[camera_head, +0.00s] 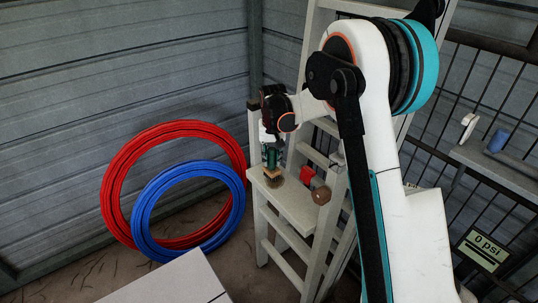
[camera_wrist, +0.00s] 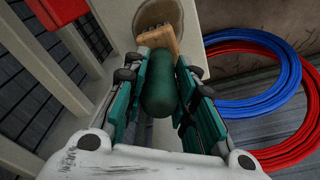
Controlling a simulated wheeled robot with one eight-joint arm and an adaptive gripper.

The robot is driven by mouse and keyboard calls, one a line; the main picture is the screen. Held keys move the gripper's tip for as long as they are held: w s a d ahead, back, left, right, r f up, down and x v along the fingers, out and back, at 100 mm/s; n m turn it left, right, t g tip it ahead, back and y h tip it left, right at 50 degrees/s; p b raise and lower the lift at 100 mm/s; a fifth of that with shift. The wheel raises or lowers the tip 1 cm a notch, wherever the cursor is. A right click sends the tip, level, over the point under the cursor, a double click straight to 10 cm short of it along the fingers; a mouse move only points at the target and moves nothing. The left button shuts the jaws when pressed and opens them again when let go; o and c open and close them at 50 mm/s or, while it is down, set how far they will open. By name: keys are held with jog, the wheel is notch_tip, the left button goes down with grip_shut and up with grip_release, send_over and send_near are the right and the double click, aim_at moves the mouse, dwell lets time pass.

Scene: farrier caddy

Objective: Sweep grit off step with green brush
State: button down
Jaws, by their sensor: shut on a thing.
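My gripper (camera_head: 270,152) points down over the pale step (camera_head: 293,207) of a stepladder. It is shut on the green handle of the brush (camera_wrist: 160,88), which lies between the two teal-padded fingers in the wrist view. The brush's tan block and bristles (camera_head: 272,181) are low over the step; whether they touch it I cannot tell. In the wrist view, a rounded, speckled brown patch (camera_wrist: 158,12) that looks like grit lies on the step just beyond the tan block. The block hides part of it.
A red block (camera_head: 307,174) and a brown round object (camera_head: 321,195) are at the step's right side, close to the brush. Red (camera_head: 119,172) and blue (camera_head: 142,213) hose coils lean at the left wall. Ladder rails stand close behind my gripper.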

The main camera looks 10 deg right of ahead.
jog(key=shift+s+d, duration=0.25)
jog(key=shift+s, duration=0.35)
jog(key=shift+s, duration=0.15)
jog(key=shift+s+d, duration=0.25)
jog(key=shift+s, duration=0.35)
jog(key=shift+s+d, duration=0.3)
jog(key=shift+s, duration=0.35)
jog(key=shift+s+d, duration=0.25)
jog(key=shift+s, duration=0.35)
jog(key=shift+w, duration=0.15)
jog(key=shift+w+a+f, duration=0.1)
jog(key=shift+w+a, duration=0.2)
jog(key=shift+w, duration=0.3)
jog(key=shift+w+a, duration=0.25)
jog(key=shift+w, duration=0.35)
jog(key=shift+w+a+f, duration=0.1)
jog(key=shift+w+a, duration=0.2)
jog(key=shift+w, duration=0.3)
jog(key=shift+w+a+r, duration=0.1)
jog(key=shift+w+a, duration=0.15)
jog(key=shift+w, duration=0.45)
jog(key=shift+w+a+f, duration=0.1)
jog(key=shift+w+a, duration=0.2)
jog(key=shift+w, duration=0.35)
jog(key=shift+w+a+r, duration=0.1)
jog(key=shift+w+a, duration=0.15)
jog(key=shift+w, duration=0.45)
jog(key=shift+s, duration=0.15)
